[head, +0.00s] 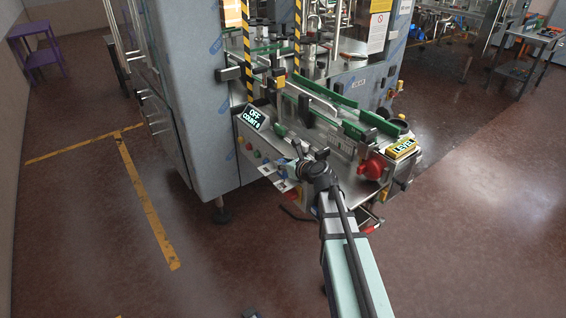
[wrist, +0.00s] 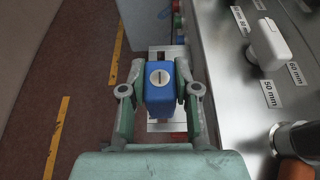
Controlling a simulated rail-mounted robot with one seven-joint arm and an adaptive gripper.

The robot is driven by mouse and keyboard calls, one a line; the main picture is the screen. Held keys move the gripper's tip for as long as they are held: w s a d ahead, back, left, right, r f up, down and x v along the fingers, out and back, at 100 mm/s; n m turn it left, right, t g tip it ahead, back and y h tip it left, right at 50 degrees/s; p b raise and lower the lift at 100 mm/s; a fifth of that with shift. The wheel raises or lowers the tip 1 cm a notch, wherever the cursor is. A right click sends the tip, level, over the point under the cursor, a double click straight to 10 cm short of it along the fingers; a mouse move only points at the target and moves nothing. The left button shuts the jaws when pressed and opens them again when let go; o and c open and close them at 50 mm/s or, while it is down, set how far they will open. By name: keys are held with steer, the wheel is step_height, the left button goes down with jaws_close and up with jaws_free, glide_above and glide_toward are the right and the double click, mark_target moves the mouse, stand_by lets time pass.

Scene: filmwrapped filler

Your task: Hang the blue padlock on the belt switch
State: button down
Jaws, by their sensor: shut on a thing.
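The blue padlock (wrist: 161,88) is between the two fingers of my gripper (wrist: 160,76) in the wrist view. Its blue body faces the camera, with a round pale keyway plate and dark slot. Its shackle is hidden. In the head view my gripper (head: 298,168) is at the front of the conveyor machine, near the button panel; the padlock is too small there to make out clearly. Beyond the padlock, a pale plate (wrist: 166,127) with a reddish strip shows partly behind it. I cannot tell for certain which part is the belt switch.
A steel panel (wrist: 230,85) runs close along the right, with a white handle (wrist: 267,45) beside mm labels and a dark knob (wrist: 292,140). The head view shows an OFF display (head: 254,117), a red round part (head: 373,167) and open floor (head: 90,230) left.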

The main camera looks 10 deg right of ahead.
mark_target(286, 175)
steer(key=shift+f+b, duration=1.1)
steer(key=shift+f, duration=1.05)
steer(key=shift+f, duration=0.35)
steer(key=c, duration=0.8)
jaws_free()
steer(key=shift+o, duration=0.2)
